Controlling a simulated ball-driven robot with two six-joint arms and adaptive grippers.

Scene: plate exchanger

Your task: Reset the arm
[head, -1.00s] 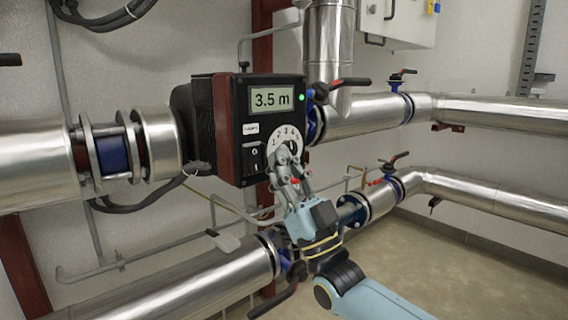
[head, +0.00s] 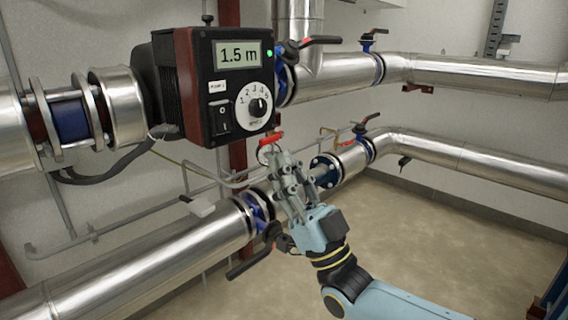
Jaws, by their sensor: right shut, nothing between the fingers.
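My right gripper (head: 277,157) is shut and empty in the head view. It points up and to the left, below the pump's control box, and appears apart from it. My right arm comes in from the lower right. The control box (head: 203,88) has a display (head: 238,55) reading 1.5 m, a lit green lamp, a dark rocker switch (head: 222,120) and a numbered dial with a black knob (head: 257,106). My fingertips overlap the area just below a small red handle (head: 271,138); I cannot tell whether they touch it. My left gripper is not in view.
Silver insulated pipes (head: 480,75) run across the wall above and below. A black-handled valve (head: 254,250) sits left of my gripper, close to it in the picture. Open floor (head: 440,240) lies at the lower right.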

